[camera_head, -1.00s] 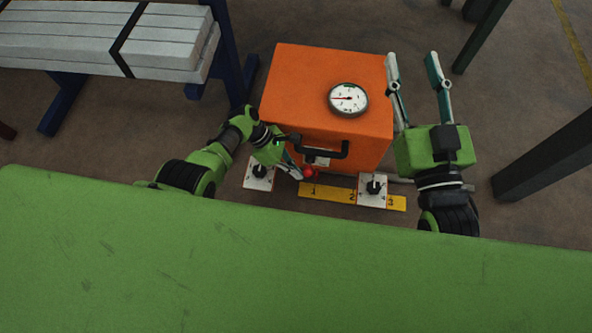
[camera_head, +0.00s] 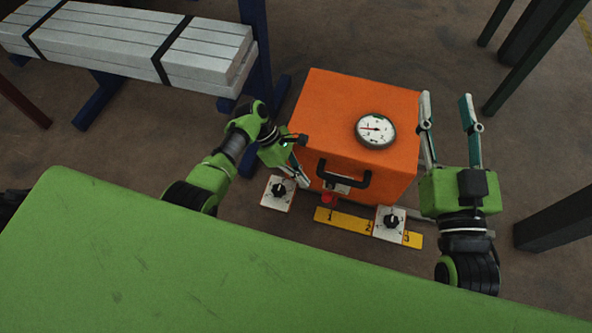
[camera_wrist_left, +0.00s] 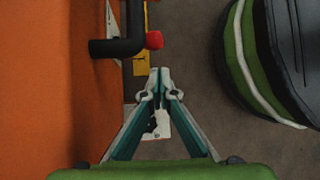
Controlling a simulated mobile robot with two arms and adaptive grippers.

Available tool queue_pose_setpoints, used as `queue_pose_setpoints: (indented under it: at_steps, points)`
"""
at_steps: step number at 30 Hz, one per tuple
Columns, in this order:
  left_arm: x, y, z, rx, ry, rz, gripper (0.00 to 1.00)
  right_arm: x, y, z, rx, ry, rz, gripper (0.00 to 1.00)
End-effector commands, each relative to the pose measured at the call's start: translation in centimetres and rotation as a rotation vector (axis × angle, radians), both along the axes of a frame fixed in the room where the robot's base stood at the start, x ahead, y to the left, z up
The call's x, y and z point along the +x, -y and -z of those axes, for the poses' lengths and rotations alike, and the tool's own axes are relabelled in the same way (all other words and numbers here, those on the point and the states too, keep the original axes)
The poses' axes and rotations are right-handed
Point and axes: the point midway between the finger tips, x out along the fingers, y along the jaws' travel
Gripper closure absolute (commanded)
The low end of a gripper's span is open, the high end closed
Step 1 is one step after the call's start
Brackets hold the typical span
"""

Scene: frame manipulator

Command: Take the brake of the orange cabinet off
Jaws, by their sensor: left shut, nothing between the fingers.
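The orange cabinet (camera_head: 330,110) stands on the floor with a round gauge on top and a black handle (camera_head: 343,180) on its front. A red knob (camera_head: 328,199) sits low at the front, above the 1 end of a yellow numbered strip (camera_head: 350,222). My left gripper (camera_head: 304,184) is shut and empty, left of the red knob and apart from it. In the left wrist view, its closed fingertips (camera_wrist_left: 158,72) lie below the red knob (camera_wrist_left: 154,40) and the handle (camera_wrist_left: 120,46). My right gripper (camera_head: 446,97) is open and empty beside the cabinet's right side.
White plates with black dials stand at the cabinet's front left (camera_head: 278,192) and front right (camera_head: 389,222). A rack of pale beams (camera_head: 130,40) is at the upper left. Dark posts (camera_head: 560,220) stand at the right.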

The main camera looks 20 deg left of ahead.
Motion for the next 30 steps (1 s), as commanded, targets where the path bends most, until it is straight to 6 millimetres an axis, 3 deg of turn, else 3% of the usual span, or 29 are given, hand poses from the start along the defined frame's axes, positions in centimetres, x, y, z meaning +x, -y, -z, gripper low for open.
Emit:
queue_pose_setpoints:
  at_steps: [9, 30]
  points:
    - [0.5, -2.1, -2.8, 0.001, -0.001, 0.0, 1.0, 0.0, 0.0, 0.0, 0.001, 0.0, 0.0, 0.6]
    - [0.0, -2.2, -2.6, 0.011, 0.024, 0.03, 1.0, 0.0, 0.0, 0.0, 0.001, 0.0, 0.0, 0.6]
